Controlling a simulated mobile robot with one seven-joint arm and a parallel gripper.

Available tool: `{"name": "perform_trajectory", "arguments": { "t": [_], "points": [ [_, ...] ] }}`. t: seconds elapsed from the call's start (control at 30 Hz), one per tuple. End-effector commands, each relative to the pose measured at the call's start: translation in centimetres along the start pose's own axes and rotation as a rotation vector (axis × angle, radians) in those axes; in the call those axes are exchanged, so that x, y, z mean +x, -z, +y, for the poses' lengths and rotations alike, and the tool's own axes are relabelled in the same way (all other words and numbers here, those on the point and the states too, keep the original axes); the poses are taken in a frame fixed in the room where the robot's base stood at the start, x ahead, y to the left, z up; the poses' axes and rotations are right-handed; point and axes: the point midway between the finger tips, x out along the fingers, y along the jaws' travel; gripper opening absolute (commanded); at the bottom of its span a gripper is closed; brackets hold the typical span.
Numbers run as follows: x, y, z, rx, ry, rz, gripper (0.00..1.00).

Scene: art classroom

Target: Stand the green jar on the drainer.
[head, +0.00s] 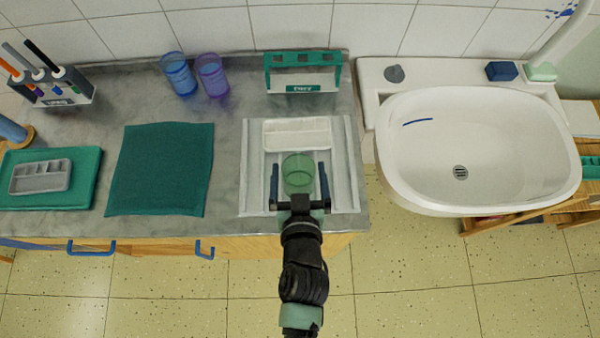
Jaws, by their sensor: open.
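The green jar (298,170) is translucent and stands, as far as I can tell, upright on the pale ribbed drainer (252,180) at the right part of the counter. My gripper (299,182) is open, with one dark blue finger on each side of the jar. A visible gap separates each finger from the jar. The jar's lower part and its contact with the drainer are hard to make out from above.
A white tray (297,134) lies on the drainer just behind the jar. A green-framed holder (302,74) stands behind it. Blue (178,74) and purple (212,75) cups stand back left. A green cloth (160,170) lies left; a sink (480,150) is right.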

Motion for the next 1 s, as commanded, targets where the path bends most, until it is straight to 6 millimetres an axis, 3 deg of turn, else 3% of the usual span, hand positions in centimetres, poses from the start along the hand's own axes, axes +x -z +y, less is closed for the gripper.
{"name": "perform_trajectory", "arguments": {
  "t": [0.2,0.4,0.77,0.87,0.97,1.0],
  "points": [
    [-4.3,-0.2,-0.1,0.001,0.001,-0.003,1.0],
    [-7.2,-0.2,-0.1,0.0,0.001,-0.002,1.0],
    [-8.5,0.4,0.0,-0.001,0.0,0.009,1.0],
    [-7.4,2.9,0.1,-0.008,0.005,0.056,1.0],
    [-5.5,8.2,0.1,-0.024,0.014,0.156,1.0],
    [-4.8,11.1,0.1,-0.032,0.017,0.209,1.0]
  ]
}}
